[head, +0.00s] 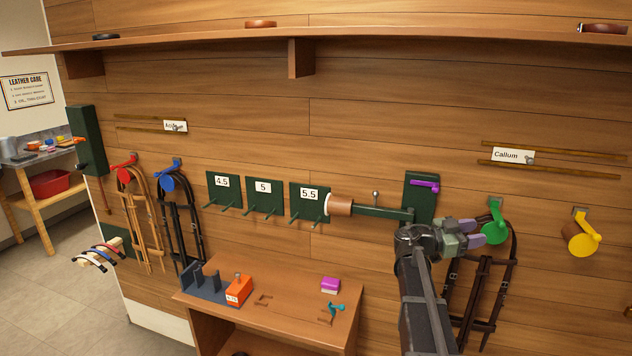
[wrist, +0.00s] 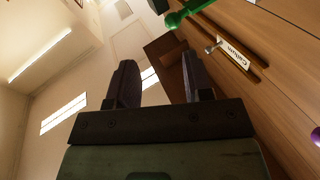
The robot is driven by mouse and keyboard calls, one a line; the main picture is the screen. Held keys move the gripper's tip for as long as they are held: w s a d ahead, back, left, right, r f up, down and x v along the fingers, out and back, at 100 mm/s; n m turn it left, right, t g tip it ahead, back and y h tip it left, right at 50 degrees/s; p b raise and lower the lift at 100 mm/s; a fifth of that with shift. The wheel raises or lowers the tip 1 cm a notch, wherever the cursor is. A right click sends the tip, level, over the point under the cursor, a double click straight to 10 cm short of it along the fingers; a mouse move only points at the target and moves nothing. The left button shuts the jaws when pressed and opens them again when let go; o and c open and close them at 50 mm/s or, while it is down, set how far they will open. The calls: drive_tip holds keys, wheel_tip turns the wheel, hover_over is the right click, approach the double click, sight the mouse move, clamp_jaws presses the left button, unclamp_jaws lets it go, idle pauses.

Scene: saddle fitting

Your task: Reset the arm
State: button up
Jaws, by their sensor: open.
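My gripper (head: 482,232) is at the right of the head view, in front of the wood wall and left of the green bridle hook (head: 494,226). In the wrist view its two dark fingers (wrist: 157,85) stand apart with nothing between them. Part of a green hook (wrist: 187,12) also shows in the wrist view, at the top, beyond the fingers. My arm (head: 425,290) rises from the bottom of the head view to the gripper and hides part of the wall.
A brown table (head: 270,310) stands below, with an orange block (head: 232,290), a purple block (head: 330,285) and a teal piece (head: 333,310). A green saddle-rack arm (head: 380,212) juts out left of my gripper. Bridles hang at left and right. A shelf (head: 350,38) runs above.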

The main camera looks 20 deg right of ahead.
drive_tip(key=s+a+f+n+t+y, duration=0.1)
drive_tip(key=s+a+f+n+y, duration=0.2)
drive_tip(key=a+f+n+y, duration=0.3)
drive_tip(key=s+a+f+n+t+y, duration=0.1)
drive_tip(key=s+a+f+n+y, duration=0.2)
drive_tip(key=a+f+n, duration=0.3)
drive_tip(key=s+a+f+n+y, duration=0.2)
drive_tip(key=a+n+y, duration=0.1)
drive_tip(key=a, duration=0.6)
drive_tip(key=s+a+f+n+t+y, duration=0.1)
drive_tip(key=s+a+f+n+y, duration=0.1)
drive_tip(key=a, duration=0.8)
drive_tip(key=s+a+f+n+t+y, duration=0.1)
drive_tip(key=a+n+y, duration=0.4)
drive_tip(key=a, duration=0.5)
wheel_tip(320, 180, down, 3)
drive_tip(key=shift+s+a+r+n, duration=0.15)
drive_tip(key=shift+s+r+n, duration=0.05)
drive_tip(key=shift+s+n, duration=0.3)
